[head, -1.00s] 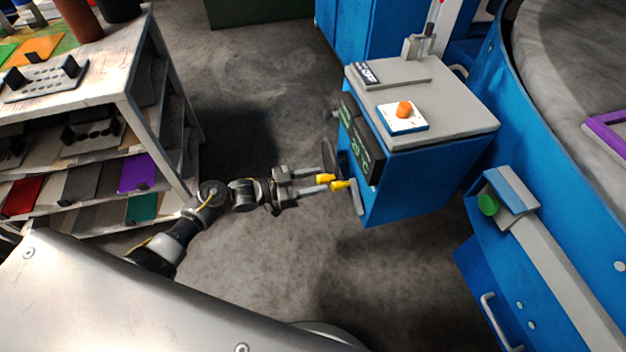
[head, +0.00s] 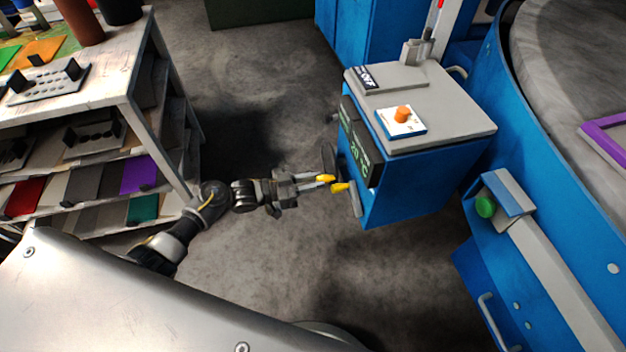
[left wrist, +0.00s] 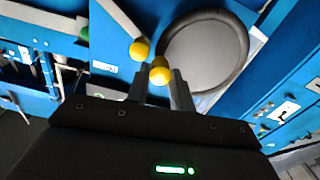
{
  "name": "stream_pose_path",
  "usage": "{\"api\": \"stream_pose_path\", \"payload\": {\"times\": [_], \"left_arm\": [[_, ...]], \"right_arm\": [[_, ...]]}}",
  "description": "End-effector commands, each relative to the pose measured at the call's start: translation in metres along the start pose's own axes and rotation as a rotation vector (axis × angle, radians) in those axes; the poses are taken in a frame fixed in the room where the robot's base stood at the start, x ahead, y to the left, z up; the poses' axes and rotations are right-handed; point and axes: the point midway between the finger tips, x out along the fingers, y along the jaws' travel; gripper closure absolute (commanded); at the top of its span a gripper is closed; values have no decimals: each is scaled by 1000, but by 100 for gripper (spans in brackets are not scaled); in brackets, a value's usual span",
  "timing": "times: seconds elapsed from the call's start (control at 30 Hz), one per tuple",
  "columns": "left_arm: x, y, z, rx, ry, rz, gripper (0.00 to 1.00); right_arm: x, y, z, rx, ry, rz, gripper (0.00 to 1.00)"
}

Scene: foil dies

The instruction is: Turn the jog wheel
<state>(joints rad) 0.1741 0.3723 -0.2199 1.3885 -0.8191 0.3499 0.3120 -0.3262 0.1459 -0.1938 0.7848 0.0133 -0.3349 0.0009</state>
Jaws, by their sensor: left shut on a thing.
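The jog wheel (head: 328,157) is a dark-rimmed disc on the left side face of the blue cabinet (head: 410,185). In the left wrist view the jog wheel (left wrist: 205,55) shows as a grey face with a thick dark rim, at upper right. A yellow knob (left wrist: 160,70) sits at its lower-left rim. My left gripper (head: 322,179) is shut on this knob, with its grey fingers either side. A second yellow knob (head: 340,187), on the end of a grey lever (head: 356,200), is close beside the fingertips. My right gripper is not in view.
The cabinet has a dark display (head: 364,157) with green text and an orange knob (head: 402,113) on top. A shelf rack (head: 150,95) stands left. A blue machine with a green button (head: 486,206) stands right. Floor around the arm is clear.

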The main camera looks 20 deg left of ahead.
Motion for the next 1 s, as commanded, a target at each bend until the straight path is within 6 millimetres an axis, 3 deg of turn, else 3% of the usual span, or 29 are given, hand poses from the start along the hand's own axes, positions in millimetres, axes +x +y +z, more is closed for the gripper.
{"api": "stream_pose_path", "payload": {"times": [0.27, 0.3, 0.43, 0.77, 1.0], "left_arm": [[0, -1, 0, -2, 0, -1, 100], [0, -1, 0, -2, 0, -1, 73], [0, -1, 0, -2, 0, -1, 56], [-3, 0, 0, -2, 0, 0, 55], [-39, -1, 2, 0, -3, -2, 55]], "right_arm": [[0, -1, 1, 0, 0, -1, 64], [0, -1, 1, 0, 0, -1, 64], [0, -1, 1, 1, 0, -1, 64], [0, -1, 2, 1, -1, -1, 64], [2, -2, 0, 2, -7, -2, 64]]}}
